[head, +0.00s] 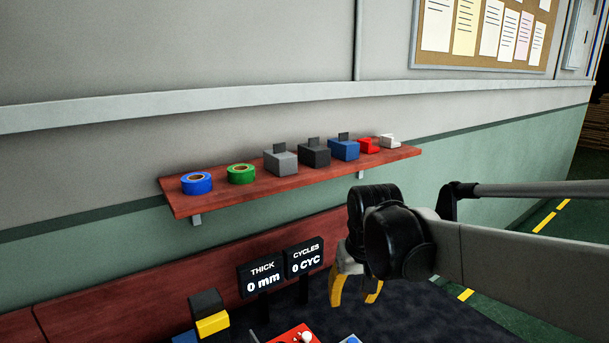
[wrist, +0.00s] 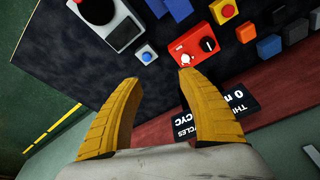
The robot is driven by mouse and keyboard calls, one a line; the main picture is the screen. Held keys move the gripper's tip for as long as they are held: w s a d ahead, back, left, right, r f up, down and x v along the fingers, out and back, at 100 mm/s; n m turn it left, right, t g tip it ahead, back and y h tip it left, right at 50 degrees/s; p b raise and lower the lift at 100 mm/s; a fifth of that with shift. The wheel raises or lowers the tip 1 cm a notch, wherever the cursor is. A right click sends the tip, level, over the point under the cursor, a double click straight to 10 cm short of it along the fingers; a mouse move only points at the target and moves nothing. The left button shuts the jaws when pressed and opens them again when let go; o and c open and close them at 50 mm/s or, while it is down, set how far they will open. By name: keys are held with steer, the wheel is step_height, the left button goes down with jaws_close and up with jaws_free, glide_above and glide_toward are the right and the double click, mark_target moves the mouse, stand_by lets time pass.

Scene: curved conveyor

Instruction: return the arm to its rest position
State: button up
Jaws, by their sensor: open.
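My gripper (head: 356,290) hangs at the right of the head view, at the end of my arm reaching in from the right edge. Its two yellow fingers point down above the dark bench top. In the wrist view my gripper (wrist: 158,80) has its fingers spread wide, with nothing between them. It is open and empty, apart from the things on the bench.
A red shelf (head: 290,186) with tape rolls and small blocks is on the wall behind. Two signs, THICK (head: 265,274) and CYCLES (head: 304,258), stand on the bench. A red control box (wrist: 194,47) and a blue button (wrist: 147,54) lie beyond the fingertips.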

steer(key=s+d+t, duration=0.2)
steer(key=s+d, duration=0.2)
steer(key=s, duration=0.5)
steer(key=s+d+m+t, duration=0.1)
steer(key=s+d+t, duration=0.1)
steer(key=s+d, duration=0.3)
steer(key=s, duration=0.3)
steer(key=shift+s+f, duration=0.35)
